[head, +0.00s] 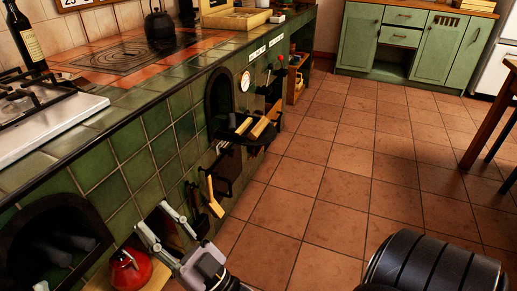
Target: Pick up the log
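Dark, rounded log-like pieces (55,252) lie inside a low arched opening in the green tiled hearth at the lower left; they are in shadow and hard to tell apart. Pale wooden pieces (263,127) lie on a dark ledge before the middle arched opening; I cannot tell whether these are logs or handles.
A red rounded container (130,269) stands on a wooden surface just below my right gripper. Tools with a pale handle (213,195) hang on the hearth front. A bottle (25,38) and a black kettle (160,26) stand on top. The tiled floor (330,190) to the right is clear.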

